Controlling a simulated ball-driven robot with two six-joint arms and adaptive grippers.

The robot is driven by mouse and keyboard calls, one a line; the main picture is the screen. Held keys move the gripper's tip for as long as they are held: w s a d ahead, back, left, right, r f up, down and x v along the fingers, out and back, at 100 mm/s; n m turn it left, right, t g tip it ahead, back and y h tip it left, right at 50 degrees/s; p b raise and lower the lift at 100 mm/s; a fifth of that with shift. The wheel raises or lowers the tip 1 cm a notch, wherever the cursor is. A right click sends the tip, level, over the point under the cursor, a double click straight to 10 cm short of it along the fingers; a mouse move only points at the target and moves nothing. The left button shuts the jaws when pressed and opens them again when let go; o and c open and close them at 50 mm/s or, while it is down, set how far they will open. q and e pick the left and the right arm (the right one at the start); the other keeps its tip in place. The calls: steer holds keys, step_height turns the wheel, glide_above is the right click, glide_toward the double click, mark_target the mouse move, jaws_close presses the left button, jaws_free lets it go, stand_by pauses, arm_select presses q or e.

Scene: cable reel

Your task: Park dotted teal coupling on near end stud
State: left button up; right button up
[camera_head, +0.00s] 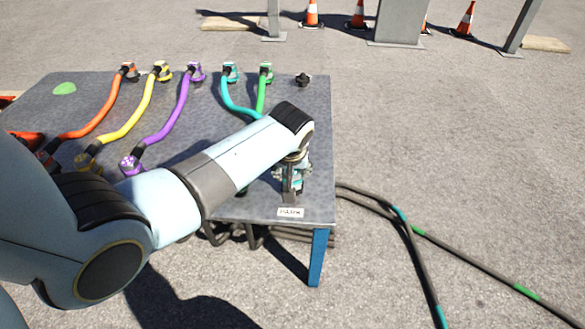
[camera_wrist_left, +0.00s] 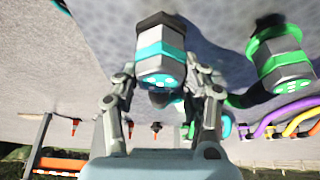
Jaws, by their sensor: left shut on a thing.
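My left gripper (camera_head: 290,186) is at the near right corner of the table, by the PARK label (camera_head: 290,212). In the left wrist view its fingers (camera_wrist_left: 162,82) are shut on a coupling with a teal band (camera_wrist_left: 160,48) and pale dots on its end face. The teal hose (camera_head: 236,109) runs from a far fitting under my forearm. No stud shows at the near end; my arm and gripper cover that area. Whether the coupling touches a stud cannot be told. My right gripper is out of view.
A green coupling (camera_wrist_left: 282,62) is close beside the held one. Purple (camera_head: 172,115), yellow (camera_head: 130,120) and orange (camera_head: 92,122) hoses lie to the left on the table (camera_head: 315,120). A black stud (camera_head: 303,79) stands at the far right. Cables (camera_head: 405,222) lie on the ground to the right.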

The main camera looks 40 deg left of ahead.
arm_select(q)
steer(key=o, duration=1.4)
steer(key=v, duration=1.2)
steer(key=shift+d, duration=0.1)
